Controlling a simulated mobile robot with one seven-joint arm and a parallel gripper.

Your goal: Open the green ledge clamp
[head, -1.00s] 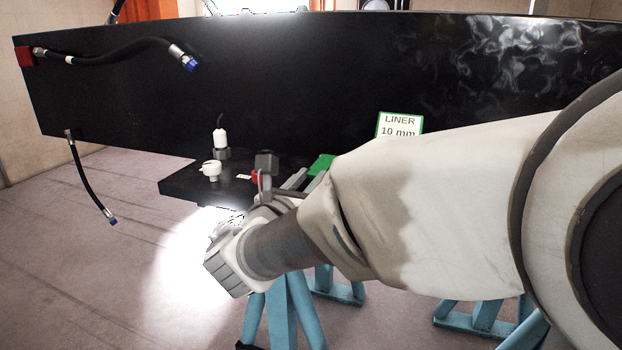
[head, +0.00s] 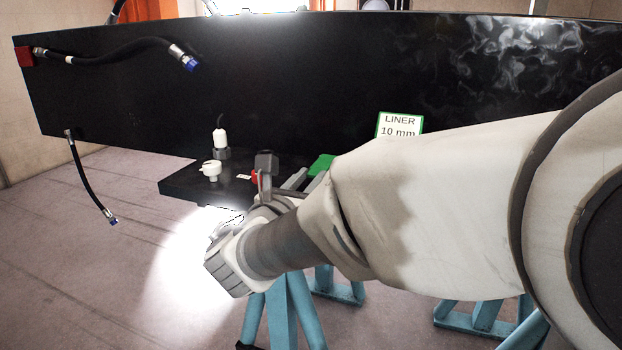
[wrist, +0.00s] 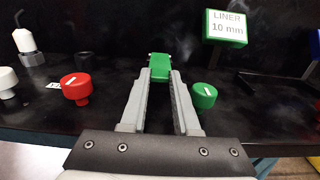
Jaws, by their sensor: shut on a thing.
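A green block (wrist: 160,66) stands at the tips of my gripper (wrist: 160,79) in the wrist view, and the two grey fingers are closed on it. The block also shows in the head view (head: 321,163), just past the fingers. A round green knob (wrist: 204,95) with a white mark stands on the black ledge, close to the right of the right finger. I cannot tell whether the block and the knob are joined as one clamp. My arm hides the knob in the head view.
A red knob (wrist: 76,87) and a white knob (head: 211,170) stand left on the ledge (head: 190,186), near a white bottle (head: 220,139). Hoses (head: 90,180) hang at the left.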

